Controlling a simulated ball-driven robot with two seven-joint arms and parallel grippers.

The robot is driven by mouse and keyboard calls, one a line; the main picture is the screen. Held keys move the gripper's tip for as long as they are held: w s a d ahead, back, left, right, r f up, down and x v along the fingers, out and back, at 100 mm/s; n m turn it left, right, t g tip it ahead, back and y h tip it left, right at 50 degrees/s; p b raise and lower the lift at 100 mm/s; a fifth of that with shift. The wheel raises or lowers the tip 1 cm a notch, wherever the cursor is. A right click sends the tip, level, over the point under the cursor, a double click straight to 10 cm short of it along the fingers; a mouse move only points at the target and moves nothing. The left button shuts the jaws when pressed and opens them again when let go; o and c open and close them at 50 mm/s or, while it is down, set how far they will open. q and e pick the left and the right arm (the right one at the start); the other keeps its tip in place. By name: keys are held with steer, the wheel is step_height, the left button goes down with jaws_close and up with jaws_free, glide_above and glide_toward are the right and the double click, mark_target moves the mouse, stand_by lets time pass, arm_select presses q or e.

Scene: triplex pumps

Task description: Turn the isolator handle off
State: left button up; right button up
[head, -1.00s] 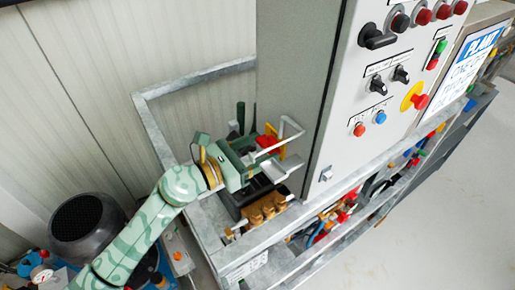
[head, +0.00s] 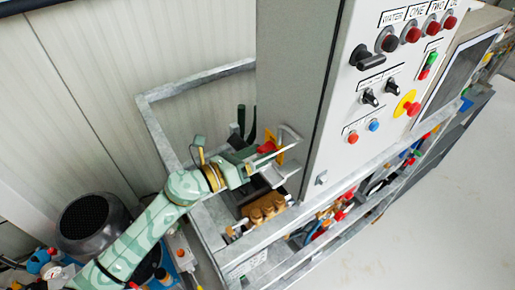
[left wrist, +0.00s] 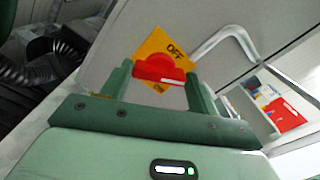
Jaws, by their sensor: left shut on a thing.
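The isolator handle (head: 266,147) is a red knob on a yellow plate (head: 280,152), on the side of the grey cabinet. In the left wrist view the handle (left wrist: 158,71) lies across between the two green fingers, and the yellow plate (left wrist: 150,47) behind it reads OFF above and ON below. The plate looks tilted relative to my gripper. My left gripper (head: 262,152) is shut on the handle; it also shows in the left wrist view (left wrist: 160,80). The fingers partly hide the plate. My right gripper is not in view.
A bent metal bar (left wrist: 228,38) stands out close beside the handle. The grey cabinet (head: 300,80) rises right behind it, with switches on its front. A dark round motor (head: 88,222) stands at lower left.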

arm_select(q)
steer(key=n+p, duration=0.3)
steer(key=n, duration=0.3)
steer(key=shift+w+p, duration=0.1)
steer(key=shift+p, duration=0.2)
steer(key=n+p, duration=0.1)
steer(key=n, duration=0.2)
steer(key=shift+n+p, duration=0.3)
steer(key=shift+f+n+p, duration=0.1)
steer(key=shift+n+p, duration=0.4)
steer(key=shift+n, duration=0.6)
steer(key=o, duration=1)
steer(key=shift+a+f, duration=0.1)
